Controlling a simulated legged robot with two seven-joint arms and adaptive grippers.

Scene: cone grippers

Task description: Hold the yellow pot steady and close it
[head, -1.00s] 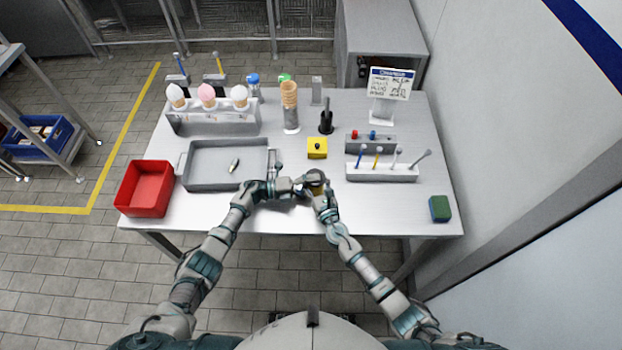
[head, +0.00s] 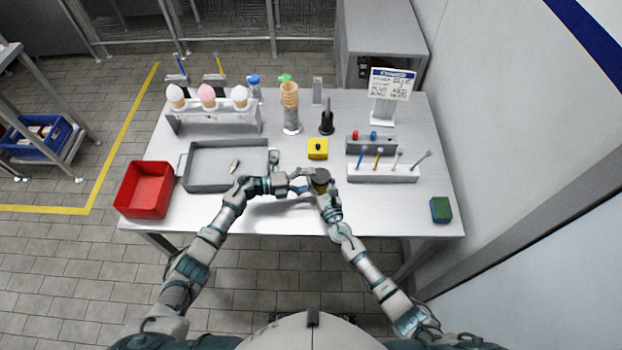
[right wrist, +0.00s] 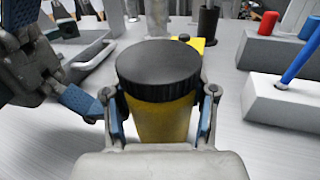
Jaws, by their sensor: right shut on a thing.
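The yellow pot (right wrist: 163,122) stands upright between the fingers of my right gripper (right wrist: 160,118), which is shut on its sides. A black ribbed lid (right wrist: 158,70) sits on top of the pot and looks level; whether it is fully tightened cannot be told. In the head view the dark lid (head: 321,176) shows near the table's front edge, with my right gripper (head: 322,193) at it. My left gripper (head: 298,182) is just left of the pot. In the right wrist view its blue-padded fingers are spread and empty, one low beside the pot, apart from the lid.
A grey tray (head: 213,186) and a red bin (head: 134,205) lie to the left. A yellow block with a black knob (head: 317,153) stands behind the pot. A white rack of rods (head: 382,175) is to the right. The front right table is mostly clear.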

